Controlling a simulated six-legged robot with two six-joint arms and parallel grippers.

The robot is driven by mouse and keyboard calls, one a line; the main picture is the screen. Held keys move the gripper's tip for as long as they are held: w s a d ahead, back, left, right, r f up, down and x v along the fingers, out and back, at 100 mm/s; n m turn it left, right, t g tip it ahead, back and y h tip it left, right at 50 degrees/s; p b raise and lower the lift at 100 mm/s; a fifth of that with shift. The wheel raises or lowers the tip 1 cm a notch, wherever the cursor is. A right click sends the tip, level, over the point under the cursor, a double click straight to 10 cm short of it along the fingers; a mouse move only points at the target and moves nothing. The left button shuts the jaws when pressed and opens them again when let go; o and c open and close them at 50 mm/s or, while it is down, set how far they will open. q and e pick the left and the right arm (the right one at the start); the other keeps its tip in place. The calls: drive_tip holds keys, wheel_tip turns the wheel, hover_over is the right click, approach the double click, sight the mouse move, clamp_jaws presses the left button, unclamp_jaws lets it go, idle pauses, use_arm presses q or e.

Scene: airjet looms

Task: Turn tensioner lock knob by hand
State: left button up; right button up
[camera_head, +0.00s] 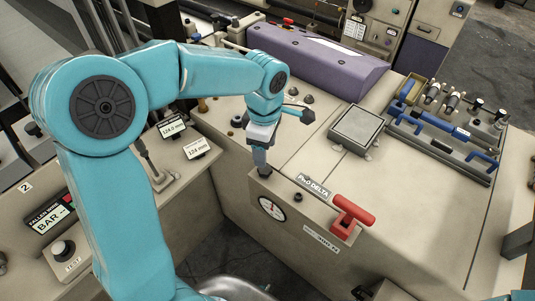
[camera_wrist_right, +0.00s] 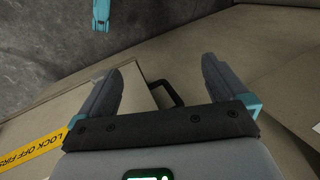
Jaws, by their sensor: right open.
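In the head view my left arm reaches in from the left, and its gripper (camera_head: 264,165) points down at the top edge of a beige box beside a round gauge (camera_head: 272,208). Its fingers are small and dark, and I cannot tell whether they are open or touch anything. A small black knob (camera_head: 298,197) sits to the right of the gauge. No label marks which part is the tensioner lock knob. In the right wrist view my right gripper (camera_wrist_right: 162,72) is open and empty. A black handle (camera_wrist_right: 168,92) on a beige panel shows between its fingers.
A red T-handle (camera_head: 352,212) stands right of the gauge. A purple cover (camera_head: 315,60), a grey square pad (camera_head: 357,128) and a blue-handled tool rack (camera_head: 445,128) lie beyond. A yellow lock-off label (camera_wrist_right: 35,152) shows in the right wrist view.

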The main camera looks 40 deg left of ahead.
sight(265, 170)
use_arm(q)
wheel_tip(265, 170, down, 8)
drive_tip(key=b, duration=0.5)
drive_tip(key=shift+a+r, duration=0.1)
drive_tip(key=shift+r, duration=0.2)
drive_tip(key=shift+w, duration=0.1)
drive_tip(key=shift+c, duration=0.6)
drive_tip(key=c, duration=0.6)
drive_tip(key=shift+c, duration=0.2)
